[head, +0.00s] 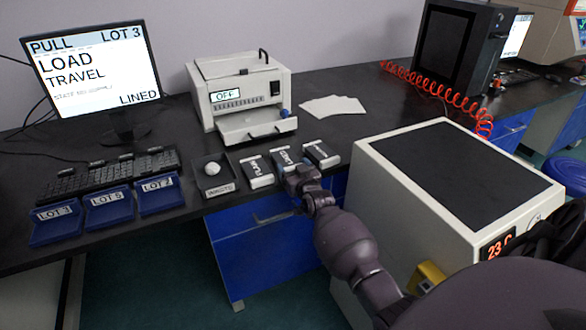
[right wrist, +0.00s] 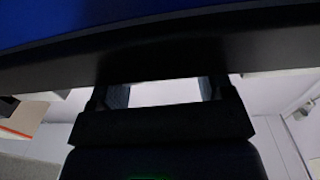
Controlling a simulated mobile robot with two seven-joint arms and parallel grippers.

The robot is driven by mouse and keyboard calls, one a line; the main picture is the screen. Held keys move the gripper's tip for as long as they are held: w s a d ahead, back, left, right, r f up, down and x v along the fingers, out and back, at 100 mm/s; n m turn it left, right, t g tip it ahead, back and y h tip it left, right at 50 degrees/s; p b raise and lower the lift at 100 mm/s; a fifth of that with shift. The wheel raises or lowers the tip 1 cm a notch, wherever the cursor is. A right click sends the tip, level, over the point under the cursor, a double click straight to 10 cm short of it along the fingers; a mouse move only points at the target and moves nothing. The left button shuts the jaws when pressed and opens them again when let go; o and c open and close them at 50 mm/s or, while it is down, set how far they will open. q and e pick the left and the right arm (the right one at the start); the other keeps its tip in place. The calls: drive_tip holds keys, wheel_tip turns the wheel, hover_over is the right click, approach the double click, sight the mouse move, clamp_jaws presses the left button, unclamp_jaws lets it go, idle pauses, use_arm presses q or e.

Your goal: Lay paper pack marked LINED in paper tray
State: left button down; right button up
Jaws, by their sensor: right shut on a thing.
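The pack marked LINED (head: 284,159) is the middle one of three small white-and-dark packs near the front edge of the black bench. My right gripper (head: 301,178) is at its near end, shut on it; the fingers hide part of the pack. In the right wrist view a pale piece (right wrist: 165,92) shows between the two fingers of my right gripper (right wrist: 164,94). The white tray (head: 257,126) juts from the front of the white machine behind the packs, and no pack is on it. My left gripper is out of view.
Packs stand close on both sides: one on the left (head: 257,171) and one on the right (head: 321,154). A small dark tray (head: 213,190) with a white round thing is further left. Loose white sheets (head: 333,106) lie behind. A large beige box (head: 455,175) stands at the right.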

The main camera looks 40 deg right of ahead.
drive_tip(key=shift+f, duration=0.1)
drive_tip(key=o, duration=1)
